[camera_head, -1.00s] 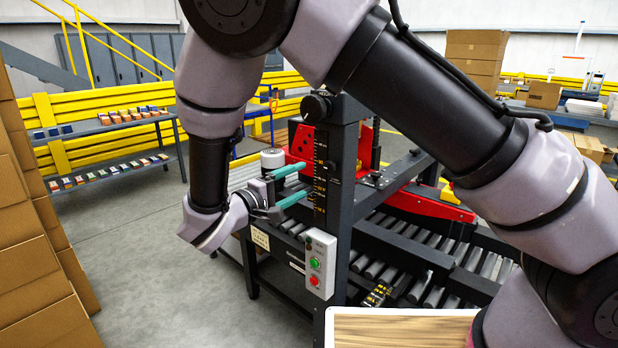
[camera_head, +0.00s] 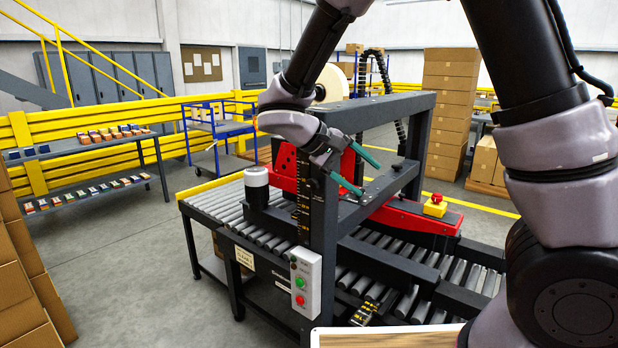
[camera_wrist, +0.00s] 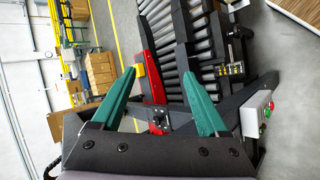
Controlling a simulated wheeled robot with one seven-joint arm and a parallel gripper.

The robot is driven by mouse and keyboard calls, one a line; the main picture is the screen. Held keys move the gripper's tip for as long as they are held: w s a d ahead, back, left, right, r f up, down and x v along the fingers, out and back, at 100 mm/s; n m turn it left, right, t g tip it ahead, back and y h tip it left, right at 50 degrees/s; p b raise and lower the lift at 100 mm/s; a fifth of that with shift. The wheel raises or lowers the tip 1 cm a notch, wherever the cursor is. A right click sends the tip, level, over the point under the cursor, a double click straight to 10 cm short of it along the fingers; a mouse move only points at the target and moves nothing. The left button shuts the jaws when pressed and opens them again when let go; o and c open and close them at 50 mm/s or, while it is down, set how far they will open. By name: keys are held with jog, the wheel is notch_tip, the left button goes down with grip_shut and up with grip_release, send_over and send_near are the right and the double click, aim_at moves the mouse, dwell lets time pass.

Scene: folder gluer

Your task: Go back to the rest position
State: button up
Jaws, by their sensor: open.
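My gripper (camera_head: 355,172) is open and empty in the head view, its two teal fingers apart and pointing down to the right. It appears in front of or over the dark frame of the folder gluer (camera_head: 385,103); the exact gap cannot be told. In the wrist view my gripper (camera_wrist: 165,95) shows both teal fingers spread with nothing between them. Beyond them are the machine's red guide (camera_wrist: 150,70) and rollers (camera_wrist: 185,45). My arm crosses the top of the head view and covers part of the background.
A control box with green and red buttons (camera_head: 304,282) is on the front post. A white-topped dark cylinder (camera_head: 257,187) stands by the rollers. Stacked cartons (camera_head: 448,110) stand behind, brown boxes (camera_head: 25,290) at left. A wooden-topped surface (camera_head: 385,340) is nearest.

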jog(key=s+d+r+m+t+y, duration=0.4)
jog(key=s+d+r+m+y, duration=0.4)
jog(key=s+d+r+y, duration=0.3)
notch_tip(320, 180, up, 4)
jog(key=d, duration=0.2)
jog(key=shift+s+d+r+m+y, duration=0.2)
jog(key=shift+d+m+y, duration=0.1)
jog(key=shift+m+y, duration=0.1)
